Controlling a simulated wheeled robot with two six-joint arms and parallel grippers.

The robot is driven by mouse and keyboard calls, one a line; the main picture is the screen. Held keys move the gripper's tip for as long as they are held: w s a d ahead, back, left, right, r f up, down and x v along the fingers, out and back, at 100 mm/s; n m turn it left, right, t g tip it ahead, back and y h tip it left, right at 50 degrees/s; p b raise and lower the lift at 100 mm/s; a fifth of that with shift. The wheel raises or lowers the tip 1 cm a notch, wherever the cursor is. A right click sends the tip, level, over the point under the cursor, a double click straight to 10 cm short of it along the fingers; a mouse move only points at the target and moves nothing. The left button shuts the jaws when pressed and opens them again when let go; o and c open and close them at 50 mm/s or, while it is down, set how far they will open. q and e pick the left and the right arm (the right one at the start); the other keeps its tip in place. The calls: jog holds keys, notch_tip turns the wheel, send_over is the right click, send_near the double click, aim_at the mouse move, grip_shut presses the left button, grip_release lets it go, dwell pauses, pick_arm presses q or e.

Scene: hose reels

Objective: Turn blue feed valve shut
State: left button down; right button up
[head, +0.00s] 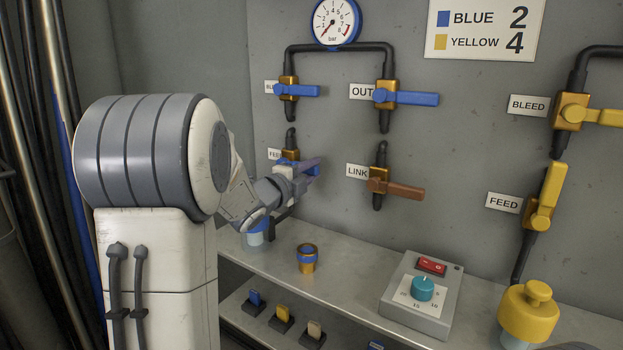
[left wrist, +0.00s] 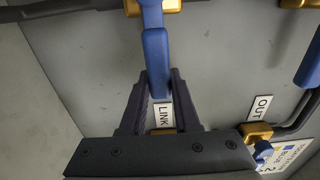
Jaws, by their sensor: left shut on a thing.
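The blue feed valve has a brass body (head: 290,155) on the grey wall panel, with the FEED label (head: 274,154) partly hidden by my left arm. Its blue lever (head: 314,161) points right, roughly horizontal, across the pipe. My left gripper (head: 303,174) is at this lever. In the left wrist view the blue lever (left wrist: 156,55) runs down between my two dark fingers (left wrist: 158,90), which are shut on it. My right gripper is not in view.
Above are the OUT valve's blue lever (head: 412,98) and a gauge (head: 336,22). The LINK valve's brown lever (head: 400,189) lies close to the right. Below, a shelf (head: 345,275) holds a brass-and-blue fitting (head: 307,259) and a control box (head: 422,294). Yellow valves are farther right.

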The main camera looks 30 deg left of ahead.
pick_arm(q)
jog(key=shift+w+d+f, duration=0.1)
jog(key=shift+d+f, duration=0.05)
jog(key=shift+d, duration=0.1)
jog(key=c, duration=0.6)
grip_release()
jog(key=shift+c, duration=0.2)
jog(key=shift+a, duration=0.1)
jog(key=shift+s, duration=0.2)
jog(key=s, duration=1)
jog(key=shift+a+p, duration=0.4)
